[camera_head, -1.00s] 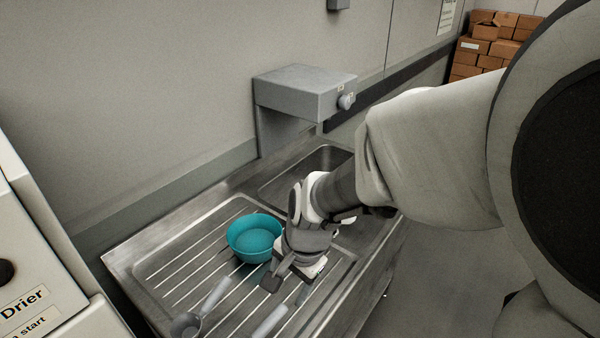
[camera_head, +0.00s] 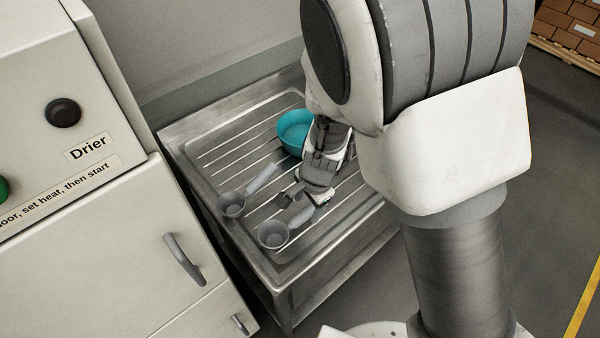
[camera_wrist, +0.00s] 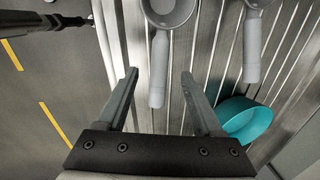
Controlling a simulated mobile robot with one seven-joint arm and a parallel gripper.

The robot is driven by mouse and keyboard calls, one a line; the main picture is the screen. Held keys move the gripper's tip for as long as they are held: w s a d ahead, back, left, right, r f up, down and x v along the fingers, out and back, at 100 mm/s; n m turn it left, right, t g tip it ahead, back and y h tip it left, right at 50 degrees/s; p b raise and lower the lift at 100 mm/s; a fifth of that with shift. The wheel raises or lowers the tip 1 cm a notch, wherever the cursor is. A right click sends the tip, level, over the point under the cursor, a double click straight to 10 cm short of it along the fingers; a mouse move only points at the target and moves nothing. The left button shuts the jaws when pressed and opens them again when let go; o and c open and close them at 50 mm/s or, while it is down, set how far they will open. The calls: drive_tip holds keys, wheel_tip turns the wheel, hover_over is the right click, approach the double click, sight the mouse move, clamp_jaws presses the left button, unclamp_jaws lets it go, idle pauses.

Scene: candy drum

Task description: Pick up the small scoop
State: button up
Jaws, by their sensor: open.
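Two grey scoops lie on the ribbed steel drainer. The front scoop (camera_head: 272,236) has its handle pointing up and right toward my gripper (camera_head: 304,198). The other scoop (camera_head: 232,205) lies to its left and further back, and its bowl looks somewhat smaller. In the wrist view my gripper (camera_wrist: 160,75) is open and empty. The handle of one scoop (camera_wrist: 159,70) lies in line with the gap between the fingers. Whether the fingertips are above the handle or beside it, I cannot tell. The second scoop (camera_wrist: 253,50) is to the right, its bowl cut off.
A teal bowl (camera_head: 293,128) stands on the drainer (camera_head: 215,150) behind my gripper, and also shows right of the fingers in the wrist view (camera_wrist: 245,120). The drier (camera_head: 120,190) stands close along the drainer's left side. Open floor lies at the right.

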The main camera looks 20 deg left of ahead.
sight(306, 212)
drive_tip(key=shift+w+a+f+b, duration=0.1)
drive_tip(key=shift+f+b, duration=0.05)
drive_tip(key=shift+f, duration=0.85)
drive_tip(key=shift+w+a+f+b, duration=0.1)
drive_tip(key=shift+a+f+b, duration=0.1)
drive_tip(key=shift+f, duration=0.75)
drive_tip(key=shift+w+a+f+b, duration=0.1)
drive_tip(key=shift+f+b, duration=0.05)
drive_tip(key=shift+f, duration=0.85)
clamp_jaws()
